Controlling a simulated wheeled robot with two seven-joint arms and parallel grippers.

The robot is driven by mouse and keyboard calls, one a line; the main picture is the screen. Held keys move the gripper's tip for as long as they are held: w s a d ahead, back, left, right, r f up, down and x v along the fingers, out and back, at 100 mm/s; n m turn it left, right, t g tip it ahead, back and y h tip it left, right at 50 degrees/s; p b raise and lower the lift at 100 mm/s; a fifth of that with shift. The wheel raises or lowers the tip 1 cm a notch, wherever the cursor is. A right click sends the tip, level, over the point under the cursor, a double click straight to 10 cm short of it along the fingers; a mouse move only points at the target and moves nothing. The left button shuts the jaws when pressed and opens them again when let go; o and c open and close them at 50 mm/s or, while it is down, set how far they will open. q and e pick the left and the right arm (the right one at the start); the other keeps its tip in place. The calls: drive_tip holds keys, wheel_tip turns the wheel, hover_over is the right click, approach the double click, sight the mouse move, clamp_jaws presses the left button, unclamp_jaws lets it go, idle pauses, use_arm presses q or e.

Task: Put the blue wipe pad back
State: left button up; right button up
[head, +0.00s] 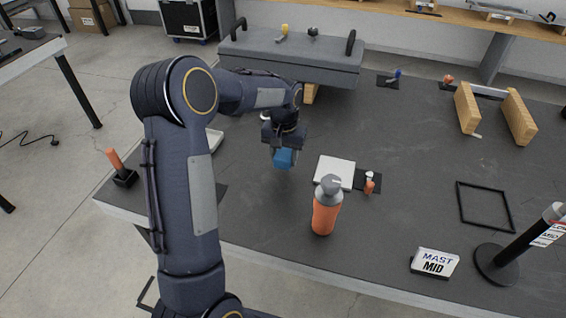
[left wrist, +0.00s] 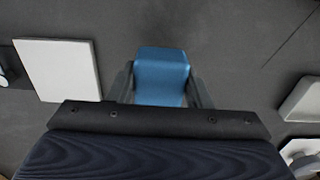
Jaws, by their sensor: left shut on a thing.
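The blue wipe pad (head: 283,158) is held in my left gripper (head: 283,148), above the dark table (head: 250,215). In the left wrist view the pad (left wrist: 162,75) sits between the two fingers of the gripper (left wrist: 160,88), which are shut on it. A flat white square block (head: 334,172) lies on the table just right of the pad in the head view. It also shows at the left in the left wrist view (left wrist: 58,70). My right gripper is in neither view.
An orange bottle with a grey cap (head: 326,208) stands in front of the white block. A small orange item (head: 369,186) is on a dark mat to its right. A black frame (head: 484,206) and a MAST MID sign (head: 434,262) lie further right. A grey chassis box (head: 290,58) stands behind.

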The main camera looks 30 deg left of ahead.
sight(283, 164)
use_arm(q)
drive_tip(key=shift+w+a+f, duration=0.15)
drive_tip(key=shift+a+f, duration=0.05)
drive_tip(key=shift+f, duration=0.2)
drive_tip(key=shift+w+f, duration=0.1)
drive_tip(key=shift+f, duration=1.45)
drive_tip(key=shift+f, duration=0.2)
drive_tip(key=o, duration=0.9)
drive_tip(key=shift+r, duration=0.1)
